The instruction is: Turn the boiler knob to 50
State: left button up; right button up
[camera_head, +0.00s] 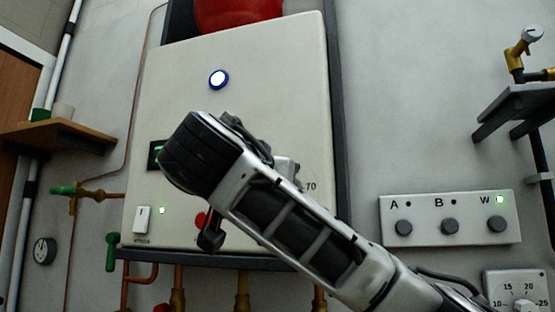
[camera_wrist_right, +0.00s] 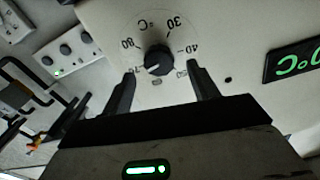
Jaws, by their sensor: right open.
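The boiler (camera_head: 250,50) is a pale box on the wall in the head view. Its black round knob (camera_wrist_right: 158,60) shows in the right wrist view, inside a dial with numbers from 30 to 80. A small pale mark on the knob seems to point down-left, towards the 60–70 side; I cannot read it exactly. My right gripper (camera_wrist_right: 162,90) is open, its two dark fingers apart on either side below the knob in that view, with nothing between them. In the head view my right arm hides the knob, and only the dial's 70 shows. My left gripper is not in view.
A green display (camera_wrist_right: 297,62) is beside the dial. The boiler has a blue-ringed button (camera_head: 219,79) and a white switch (camera_head: 142,219). A panel marked A, B, W (camera_head: 450,218) and a thermostat dial (camera_head: 517,290) are at right. A wooden shelf (camera_head: 60,136) is at left.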

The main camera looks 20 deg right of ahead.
jog(key=p+x, duration=0.3)
jog(key=shift+w+d+f, duration=0.1)
jog(key=shift+w+d, duration=0.15)
jog(key=shift+w, duration=0.05)
jog(key=c, duration=1)
